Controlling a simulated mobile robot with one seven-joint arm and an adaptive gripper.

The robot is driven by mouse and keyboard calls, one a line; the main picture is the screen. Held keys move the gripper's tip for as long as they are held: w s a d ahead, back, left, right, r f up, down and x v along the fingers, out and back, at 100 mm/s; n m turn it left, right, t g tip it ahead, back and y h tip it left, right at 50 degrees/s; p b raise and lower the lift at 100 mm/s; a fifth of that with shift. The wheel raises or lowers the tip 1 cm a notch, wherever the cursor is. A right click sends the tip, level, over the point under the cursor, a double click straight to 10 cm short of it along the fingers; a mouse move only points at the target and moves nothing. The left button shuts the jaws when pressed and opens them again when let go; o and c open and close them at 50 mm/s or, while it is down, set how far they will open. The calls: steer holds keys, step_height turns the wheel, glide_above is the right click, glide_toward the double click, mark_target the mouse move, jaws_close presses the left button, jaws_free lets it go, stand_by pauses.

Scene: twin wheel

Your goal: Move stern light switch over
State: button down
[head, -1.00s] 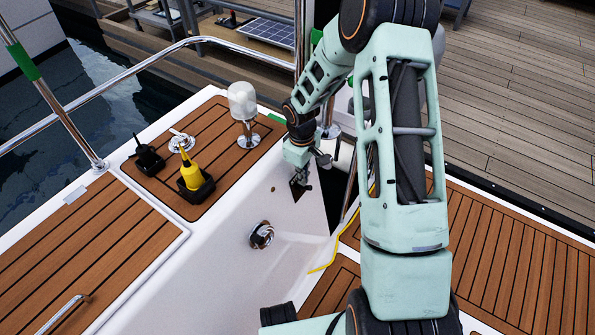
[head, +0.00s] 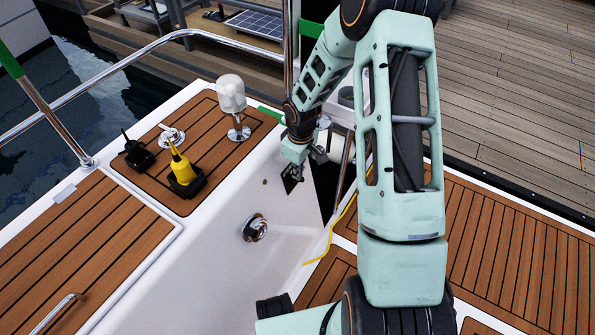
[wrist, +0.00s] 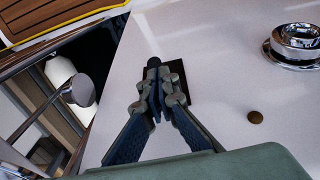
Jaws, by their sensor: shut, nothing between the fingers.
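A small dark plate (wrist: 178,72) is on the white side wall of the stern, partly hidden behind my gripper. It fits the stern light switch, but I cannot make out its lever or setting. In the head view the dark plate (head: 290,181) shows at the lower tip of my arm. My gripper (wrist: 155,78) is shut and empty, its fingertips over the plate's left part. A small black knob-like end (wrist: 153,62) shows just past the tips. I cannot tell whether the tips touch it. In the head view my gripper (head: 297,172) is small and partly unclear.
A white dome lamp (head: 231,95) stands on the teak deck above the wall. A yellow handheld (head: 181,170) and a black one (head: 137,153) sit nearby. A chrome fitting (head: 255,228) is on the wall. A yellow cord (head: 325,248) hangs at right; metal posts stand close.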

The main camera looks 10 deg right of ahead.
steer(key=shift+s+d+f, duration=0.1)
steer(key=shift+s+d, duration=0.05)
steer(key=shift+d, duration=0.05)
steer(key=shift+s+d+f, duration=0.4)
steer(key=shift+s+d, duration=0.1)
steer(key=shift+s+d+f, duration=0.4)
steer(key=shift+f, duration=0.2)
steer(key=shift+a, duration=0.1)
steer(key=shift+w+a+r+p, duration=0.2)
steer(key=shift+w+a+p, duration=0.1)
steer(key=shift+w+a, duration=0.2)
